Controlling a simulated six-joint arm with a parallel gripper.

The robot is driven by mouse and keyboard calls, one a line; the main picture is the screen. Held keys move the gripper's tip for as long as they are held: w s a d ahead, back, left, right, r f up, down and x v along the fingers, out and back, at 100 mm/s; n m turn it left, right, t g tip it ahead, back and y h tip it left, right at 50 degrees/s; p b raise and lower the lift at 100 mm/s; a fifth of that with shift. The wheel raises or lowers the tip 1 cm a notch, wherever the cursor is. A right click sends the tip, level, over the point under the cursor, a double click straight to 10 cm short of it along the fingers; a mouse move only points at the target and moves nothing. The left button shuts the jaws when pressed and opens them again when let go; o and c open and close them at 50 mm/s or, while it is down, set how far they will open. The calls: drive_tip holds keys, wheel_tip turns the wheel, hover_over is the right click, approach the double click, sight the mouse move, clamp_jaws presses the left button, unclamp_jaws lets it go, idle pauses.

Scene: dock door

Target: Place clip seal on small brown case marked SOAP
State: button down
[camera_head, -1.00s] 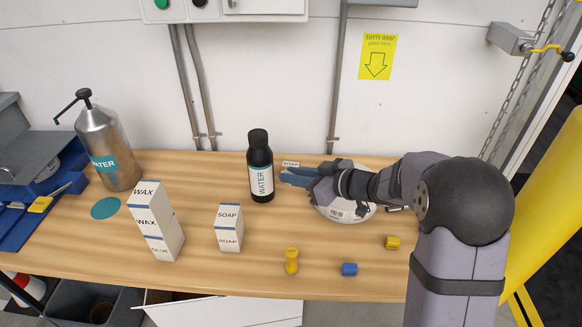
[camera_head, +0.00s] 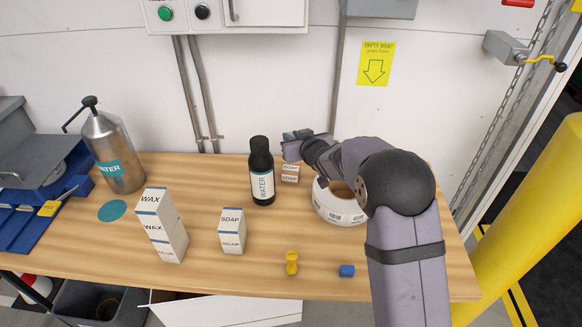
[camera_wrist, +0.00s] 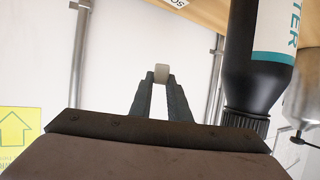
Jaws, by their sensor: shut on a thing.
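The small brown case (camera_head: 290,173), with white SOAP labels on its top and front, stands on the table just right of the black WATER bottle (camera_head: 262,172). My gripper (camera_head: 291,146) is raised above it in the head view, apart from it. In the wrist view my gripper (camera_wrist: 160,80) is shut on a small pale piece, apparently the clip seal (camera_wrist: 161,72), held at the fingertips. A partial white label beginning "SO" (camera_wrist: 177,3) shows at the top edge there. The seal cannot be made out in the head view.
White SOAP boxes (camera_head: 231,230) and a WAX stack (camera_head: 160,225) stand front left. A white tape roll (camera_head: 336,208) sits under my arm. A yellow peg (camera_head: 291,262) and blue block (camera_head: 347,271) lie in front. The wall is close behind.

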hover_over(293, 171)
drive_tip(key=shift+s+f, duration=0.1)
drive_tip(key=shift+f, duration=3)
drive_tip(key=shift+f, duration=0.15)
drive_tip(key=shift+f, duration=1.75)
drive_tip(key=shift+f, duration=0.2)
drive_tip(key=c, duration=1.7)
unclamp_jaws()
drive_tip(key=shift+o, duration=0.2)
drive_tip(key=shift+r, duration=0.1)
